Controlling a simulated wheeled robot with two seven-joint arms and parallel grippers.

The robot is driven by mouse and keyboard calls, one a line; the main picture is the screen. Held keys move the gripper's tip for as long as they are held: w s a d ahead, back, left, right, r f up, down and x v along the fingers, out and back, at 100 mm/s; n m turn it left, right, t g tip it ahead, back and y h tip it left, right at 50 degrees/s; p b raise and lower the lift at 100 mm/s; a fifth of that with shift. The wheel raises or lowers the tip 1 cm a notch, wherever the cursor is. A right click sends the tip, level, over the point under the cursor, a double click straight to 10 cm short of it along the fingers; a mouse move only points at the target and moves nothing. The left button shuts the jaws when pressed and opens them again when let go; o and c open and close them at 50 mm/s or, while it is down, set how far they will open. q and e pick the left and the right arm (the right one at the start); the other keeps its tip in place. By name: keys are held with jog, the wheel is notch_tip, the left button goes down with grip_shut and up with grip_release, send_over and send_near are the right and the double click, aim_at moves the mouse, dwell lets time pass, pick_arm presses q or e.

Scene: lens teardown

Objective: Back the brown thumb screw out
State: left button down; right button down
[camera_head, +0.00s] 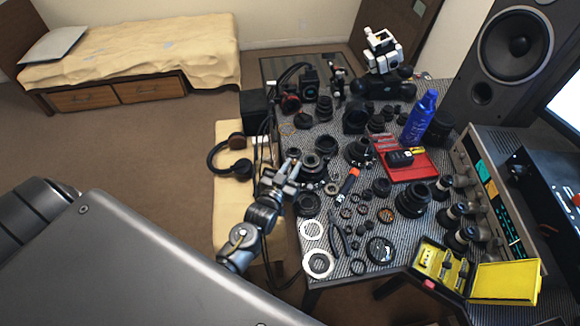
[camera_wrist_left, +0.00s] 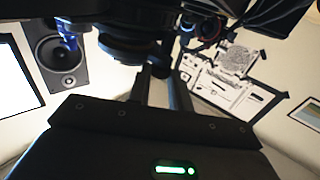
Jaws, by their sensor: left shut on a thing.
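My left gripper (camera_head: 288,168) is at the left part of the bench, with its fingertips beside a black lens assembly (camera_head: 313,164). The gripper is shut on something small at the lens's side. The brown thumb screw itself does not show clearly; the fingers hide the spot where they close. In the left wrist view, the fingers (camera_wrist_left: 160,74) reach up to a dark stacked lens body (camera_wrist_left: 125,42), and what is between them is too dark to make out. My right gripper is not in view.
Lens parts and rings crowd the striped bench mat (camera_head: 330,262). An orange-handled tool (camera_head: 349,181) lies right of the gripper. A red tray (camera_head: 420,166), a blue bottle (camera_head: 420,118) and a yellow case (camera_head: 505,283) stand further right. Headphones (camera_head: 230,158) lie left of the bench.

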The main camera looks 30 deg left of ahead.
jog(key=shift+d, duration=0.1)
pick_arm(q)
jog(key=c, duration=1.3)
grip_release()
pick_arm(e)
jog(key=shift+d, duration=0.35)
pick_arm(q)
jog(key=shift+o, duration=0.2)
jog(key=shift+s, duration=0.1)
